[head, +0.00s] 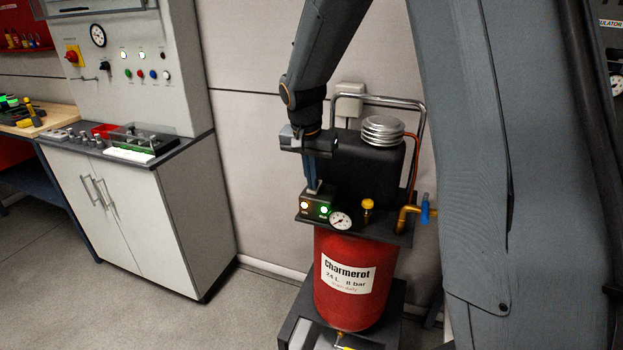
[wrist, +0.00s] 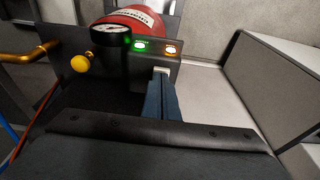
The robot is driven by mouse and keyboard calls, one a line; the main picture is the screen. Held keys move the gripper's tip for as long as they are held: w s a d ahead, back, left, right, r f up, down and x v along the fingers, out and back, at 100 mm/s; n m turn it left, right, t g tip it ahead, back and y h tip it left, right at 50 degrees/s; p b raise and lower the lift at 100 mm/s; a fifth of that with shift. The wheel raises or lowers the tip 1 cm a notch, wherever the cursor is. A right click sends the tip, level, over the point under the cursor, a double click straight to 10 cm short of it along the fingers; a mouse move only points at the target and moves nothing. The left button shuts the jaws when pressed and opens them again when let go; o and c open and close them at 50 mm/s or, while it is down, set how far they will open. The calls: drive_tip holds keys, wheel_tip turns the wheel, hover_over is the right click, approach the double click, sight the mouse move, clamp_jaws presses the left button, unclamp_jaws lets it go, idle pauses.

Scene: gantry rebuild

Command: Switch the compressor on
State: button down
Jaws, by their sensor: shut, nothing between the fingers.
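The compressor has a red tank (head: 345,300) with a white "Charmerot 24 L 8 bar" label and stands upright against the wall. Its dark control box (head: 315,215) carries an orange-white lamp (head: 304,205) and a green lamp (head: 324,210), both glowing. The green lamp (wrist: 139,45) and orange lamp (wrist: 172,50) also show lit in the wrist view. My gripper (head: 312,184) is shut and empty, pointing down at the top of the control box. Its fingertips (wrist: 161,78) are at a small pale piece there; I cannot tell whether they touch it. The fingers partly hide that piece.
A pressure gauge (head: 340,221), a yellow knob (head: 368,205) and a brass pipe with a blue valve handle (head: 425,209) sit right of the box. A chrome handle (head: 418,120) rises behind. A white cabinet (head: 130,210) stands left, with clear floor (head: 240,310) between.

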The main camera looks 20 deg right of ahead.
drive_tip(key=shift+w+d+r, duration=0.2)
drive_tip(key=shift+w+d, duration=0.05)
drive_tip(key=shift+w, duration=0.05)
drive_tip(key=shift+r, duration=0.15)
drive_tip(key=shift+r+p, duration=0.25)
drive_tip(key=shift+p, duration=0.15)
drive_tip(key=p+v, duration=0.2)
drive_tip(key=v, duration=0.1)
drive_tip(key=shift+r+p, duration=0.3)
drive_tip(key=shift+r, duration=0.05)
drive_tip(key=s+a+r+b, duration=0.2)
drive_tip(key=s+r+b, duration=0.1)
drive_tip(key=r, duration=0.5)
drive_tip(key=shift+s+a, duration=0.35)
drive_tip(key=shift+a, duration=0.05)
drive_tip(key=shift+r, duration=0.15)
